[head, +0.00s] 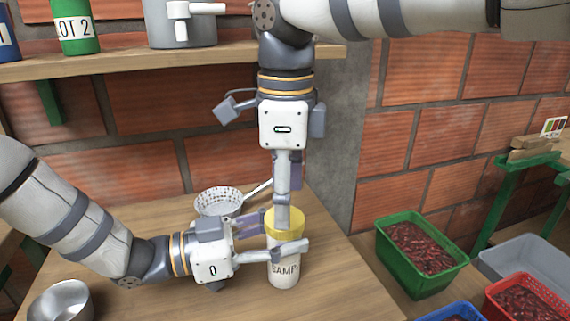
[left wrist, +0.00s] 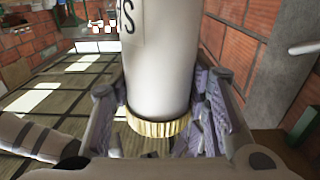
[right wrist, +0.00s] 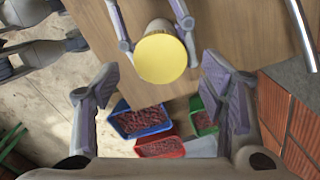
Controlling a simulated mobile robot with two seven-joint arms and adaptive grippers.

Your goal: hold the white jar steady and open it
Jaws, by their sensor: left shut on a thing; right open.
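The white jar (head: 284,274) stands upright on the wooden table, its dark lettering facing the head camera. Its yellow lid (head: 298,224) is on top. My left gripper (head: 277,236) comes from the left and is shut around the jar's upper body, just under the lid. The jar fills the middle of the left wrist view (left wrist: 160,55), between both fingers. My right gripper (head: 283,222) points straight down over the lid, and its fingers hide part of it. In the right wrist view the lid (right wrist: 162,58) shows between the open fingers, with gaps on both sides.
A strainer (head: 218,200) lies behind my left gripper. A metal bowl (head: 62,300) is at the table's front left. A shelf (head: 130,65) holds a green can (head: 75,25) and a grey pot (head: 182,25). A green crate (head: 422,250) and a red crate (head: 525,300) stand right of the table.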

